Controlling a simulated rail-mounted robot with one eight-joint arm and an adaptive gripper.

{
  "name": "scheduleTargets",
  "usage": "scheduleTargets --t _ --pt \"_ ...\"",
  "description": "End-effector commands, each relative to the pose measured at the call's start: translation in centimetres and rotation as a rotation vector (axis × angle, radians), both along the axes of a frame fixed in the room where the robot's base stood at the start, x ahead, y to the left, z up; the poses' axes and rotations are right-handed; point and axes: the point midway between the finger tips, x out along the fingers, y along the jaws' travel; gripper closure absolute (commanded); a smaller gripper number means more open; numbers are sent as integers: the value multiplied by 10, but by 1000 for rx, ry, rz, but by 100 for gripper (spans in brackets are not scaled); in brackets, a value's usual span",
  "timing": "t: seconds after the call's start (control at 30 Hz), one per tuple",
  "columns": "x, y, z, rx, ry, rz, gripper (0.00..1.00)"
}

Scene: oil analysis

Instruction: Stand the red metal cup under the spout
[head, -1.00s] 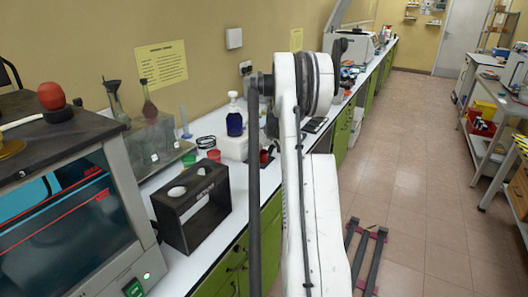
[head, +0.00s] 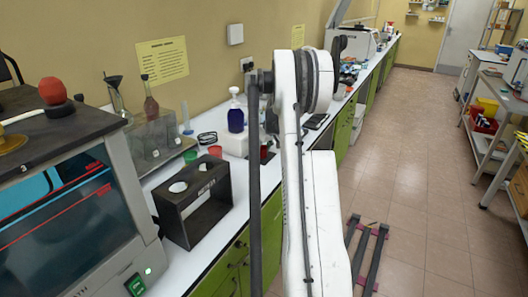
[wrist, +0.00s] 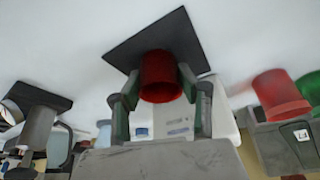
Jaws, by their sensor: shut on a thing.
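The dark red metal cup (wrist: 160,78) is between the two fingers of my gripper (wrist: 158,90) in the wrist view. The fingers are shut on its sides. A dark square plate (wrist: 140,42) shows right behind the cup; I cannot tell whether the cup touches it. In the head view a small part of the cup (head: 265,153) shows beside my arm, which hides most of the gripper. I cannot clearly make out which part is the spout.
A lighter red cup (head: 215,152) and a green cup (head: 190,156) stand left of the white box. A dark rack with holes (head: 199,222) stands nearer on the white counter. A glass-fronted machine (head: 60,215) fills the near left. A phone-like device (head: 316,121) lies right of my arm.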

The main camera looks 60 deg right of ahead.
Motion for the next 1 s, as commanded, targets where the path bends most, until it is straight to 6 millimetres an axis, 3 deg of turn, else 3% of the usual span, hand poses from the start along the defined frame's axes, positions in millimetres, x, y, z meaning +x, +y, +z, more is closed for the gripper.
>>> scheduleTargets --t 0.4,0.43,0.57,0.87,1.0 --pt "14 2 2 -2 -5 4 92" --pt "14 2 2 -2 -6 4 62" --pt "15 2 3 -3 -6 4 44" --pt "16 3 4 -2 -9 5 43" --pt "11 5 15 0 -8 4 43"
